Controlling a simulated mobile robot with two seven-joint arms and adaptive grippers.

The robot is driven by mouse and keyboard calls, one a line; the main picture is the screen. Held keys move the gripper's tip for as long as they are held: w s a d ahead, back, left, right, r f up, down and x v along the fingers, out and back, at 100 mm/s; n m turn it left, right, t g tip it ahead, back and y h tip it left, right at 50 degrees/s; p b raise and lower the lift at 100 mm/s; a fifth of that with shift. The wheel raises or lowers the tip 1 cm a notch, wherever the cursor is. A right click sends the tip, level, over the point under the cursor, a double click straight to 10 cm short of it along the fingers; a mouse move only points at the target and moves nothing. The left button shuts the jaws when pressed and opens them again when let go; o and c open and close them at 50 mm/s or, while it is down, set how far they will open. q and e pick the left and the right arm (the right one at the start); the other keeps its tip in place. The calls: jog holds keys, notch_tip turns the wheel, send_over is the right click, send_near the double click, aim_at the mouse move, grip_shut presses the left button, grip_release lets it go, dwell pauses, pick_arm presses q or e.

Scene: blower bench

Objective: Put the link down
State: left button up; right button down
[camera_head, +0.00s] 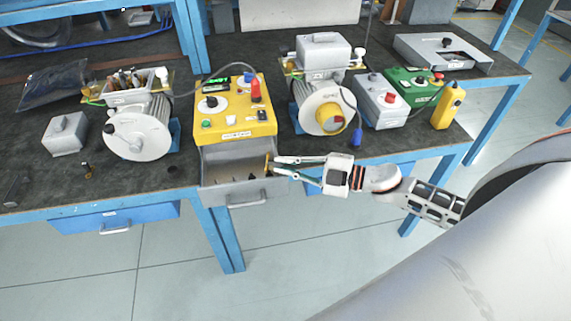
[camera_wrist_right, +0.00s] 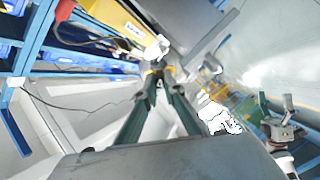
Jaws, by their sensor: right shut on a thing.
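My right gripper (camera_head: 271,166) reaches in from the right, over the open grey drawer (camera_head: 218,178) under the yellow box. It is shut on a small yellow link (camera_head: 267,163), held at the fingertips near the drawer's right side. In the right wrist view the two dark fingers meet at the tips (camera_wrist_right: 157,75), with a bit of yellow between them. Whether the link touches the drawer floor I cannot tell. What looks like my left gripper (camera_wrist_right: 277,110) shows small at the right of the wrist view; it is not in the head view.
The yellow control box (camera_head: 235,115) stands above the drawer. Round motor units stand left (camera_head: 138,135) and right (camera_head: 322,108) of it. A small dark-and-brass piece (camera_head: 87,170) lies on the bench at left. The bare mat between has some free room.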

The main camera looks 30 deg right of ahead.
jog(key=shift+f, duration=0.45)
jog(key=c, duration=2.2)
grip_release()
jog(key=shift+o, duration=0.2)
jog(key=shift+r, duration=0.25)
jog(key=r+v, duration=0.1)
jog(key=v, duration=1.1)
jog(key=s+a+f+m+t+h, duration=0.25)
jog(key=f+m+h, duration=0.55)
jog(key=f+m, duration=0.45)
jog(key=s+a+f+m+g+h, duration=0.1)
jog(key=s+a+f+m+g, duration=0.2)
jog(key=a+f, duration=0.8)
jog(key=s, duration=0.2)
jog(key=shift+s+a+g+b, duration=0.3)
jog(key=shift+g+b, duration=0.05)
